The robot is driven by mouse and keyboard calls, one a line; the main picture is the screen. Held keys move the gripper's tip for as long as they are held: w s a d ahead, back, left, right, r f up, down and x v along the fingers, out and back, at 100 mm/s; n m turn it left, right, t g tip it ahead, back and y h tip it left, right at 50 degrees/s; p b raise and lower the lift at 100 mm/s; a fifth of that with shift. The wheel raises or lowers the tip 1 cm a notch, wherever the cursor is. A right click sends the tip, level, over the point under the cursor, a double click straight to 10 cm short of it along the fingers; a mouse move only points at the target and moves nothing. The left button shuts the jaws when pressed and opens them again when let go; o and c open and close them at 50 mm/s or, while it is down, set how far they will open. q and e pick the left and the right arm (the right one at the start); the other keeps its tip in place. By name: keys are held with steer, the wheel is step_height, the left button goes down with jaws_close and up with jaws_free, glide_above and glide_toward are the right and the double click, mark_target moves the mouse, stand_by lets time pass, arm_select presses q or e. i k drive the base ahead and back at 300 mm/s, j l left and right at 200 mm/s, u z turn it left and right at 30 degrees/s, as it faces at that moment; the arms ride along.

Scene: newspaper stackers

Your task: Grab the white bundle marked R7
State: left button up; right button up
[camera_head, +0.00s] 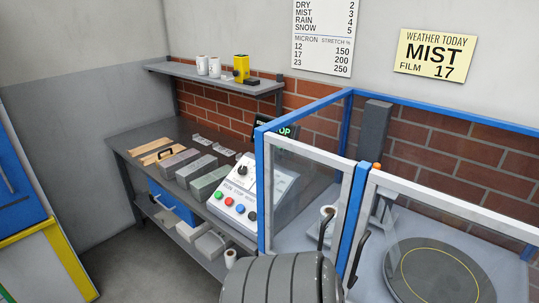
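No white bundle with a readable R7 mark shows in the head view. Neither of my grippers is in view.
A grey bench (140,143) along the wall holds wooden strips, grey blocks (208,182) and a button control box (240,192). A blue-framed clear enclosure (262,200) surrounds a round dark turntable (440,275). A grey ribbed object (275,280) stands in front. Grey floor shows at lower left.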

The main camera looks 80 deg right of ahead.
mark_target(208, 163)
steer(key=k+j+z, duration=0.15)
steer(key=z, duration=2.05)
steer(key=i+j+z, duration=0.2)
steer(key=z, duration=0.25)
steer(key=i+j+z, duration=0.25)
steer(key=z, duration=0.2)
